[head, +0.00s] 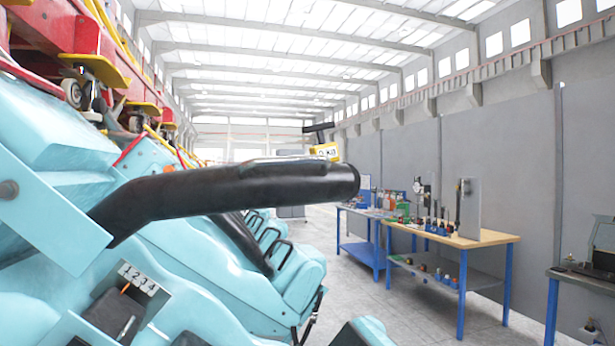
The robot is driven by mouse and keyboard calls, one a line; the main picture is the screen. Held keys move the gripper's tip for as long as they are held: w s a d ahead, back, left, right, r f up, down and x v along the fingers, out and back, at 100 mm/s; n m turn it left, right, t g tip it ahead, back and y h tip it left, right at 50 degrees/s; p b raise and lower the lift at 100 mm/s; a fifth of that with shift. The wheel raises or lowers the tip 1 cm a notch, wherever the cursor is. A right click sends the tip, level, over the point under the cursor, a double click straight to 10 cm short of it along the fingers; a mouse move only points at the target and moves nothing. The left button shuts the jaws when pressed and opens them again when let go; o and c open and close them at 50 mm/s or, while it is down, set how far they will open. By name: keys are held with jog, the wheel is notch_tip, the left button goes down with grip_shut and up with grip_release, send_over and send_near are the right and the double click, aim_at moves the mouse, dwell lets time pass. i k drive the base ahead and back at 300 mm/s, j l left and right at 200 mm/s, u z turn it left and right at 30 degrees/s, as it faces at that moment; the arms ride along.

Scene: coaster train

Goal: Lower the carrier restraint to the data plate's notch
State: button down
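A black padded restraint bar (235,190) reaches from the turquoise seat at the left across the near view. Its round end is at the right, and the bar stands raised above the seat. A small grey data plate (138,278) with the marks 1 2 3 4 sits low at the left on the turquoise body. A thin orange pointer (125,288) shows just below the marks, near their left end. Which notch belongs to the task is not told by the picture. My gripper is not in view.
Behind are more turquoise seats (295,265) with black bars. A dark T-shaped handle with a yellow tag (326,151) shows above the bar's end. Workbenches (470,240) with tools stand along the right wall. The floor (400,320) between is clear.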

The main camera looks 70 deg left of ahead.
aim_at(255, 183)
jog(key=u, duration=2.3)
